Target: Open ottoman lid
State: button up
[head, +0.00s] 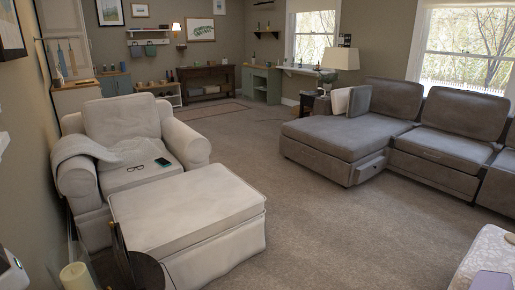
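A white fabric ottoman (190,255) stands in front of the white armchair at the lower left of the head view. Its flat padded lid (184,206) lies level on top, with a seam running around below its edge, and looks shut. The ottoman's near left side is partly hidden by a dark round surface in the foreground. My gripper is not in view.
A white armchair (125,120) with a throw, glasses and a phone touches the ottoman's back. A grey sectional sofa (335,136) stands at the right. A candle (77,276) is at lower left. Open carpet (330,225) lies right of the ottoman.

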aim_at(159, 219)
jog(key=i+z, duration=0.1)
jog(key=i, duration=0.5)
jog(key=i+j, duration=0.15)
jog(key=i, duration=0.5)
jog(key=i+z, duration=0.25)
jog(key=i, duration=0.3)
jog(key=i+z, duration=0.3)
jog(key=i, duration=0.25)
jog(key=i+l+u, duration=0.25)
jog(key=i, duration=0.2)
jog(key=i+l+u, duration=0.2)
jog(key=i, duration=0.25)
jog(key=i+l+u, duration=0.25)
jog(key=u, duration=0.25)
jog(key=i+l+u, duration=0.15)
jog(key=l+u, duration=0.35)
jog(key=i+l+u, duration=0.15)
jog(key=l+u, duration=0.2)
jog(key=i+l+u, duration=0.1)
jog(key=l+u, duration=0.2)
jog(key=l, duration=0.15)
jog(key=l+u, duration=0.35)
jog(key=i+l, duration=0.05)
